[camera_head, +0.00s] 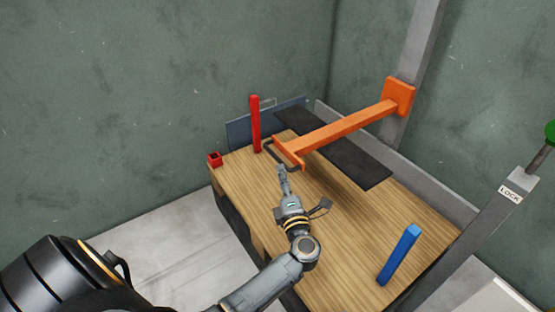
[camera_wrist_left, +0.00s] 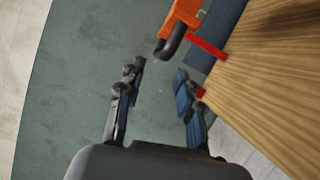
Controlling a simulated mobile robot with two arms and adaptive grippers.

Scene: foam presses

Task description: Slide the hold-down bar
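The orange hold-down bar (camera_head: 345,127) reaches from a collar on the grey upright post across the wooden table. A dark looped handle (camera_head: 278,153) is at its near end. My left gripper (camera_head: 282,170) is just below this handle in the head view. In the left wrist view my left gripper (camera_wrist_left: 158,78) is open, with nothing between its fingers. The handle (camera_wrist_left: 173,42) and the orange bar end (camera_wrist_left: 184,16) are beyond the fingertips, apart from them. My right gripper is in neither view.
The wooden table (camera_head: 345,215) carries a dark foam strip (camera_head: 362,163), a red upright post (camera_head: 255,125), a small red block (camera_head: 215,159) and a blue post (camera_head: 399,255). A grey lever (camera_head: 480,225) labelled LOCK with a green knob (camera_head: 550,132) is at the right.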

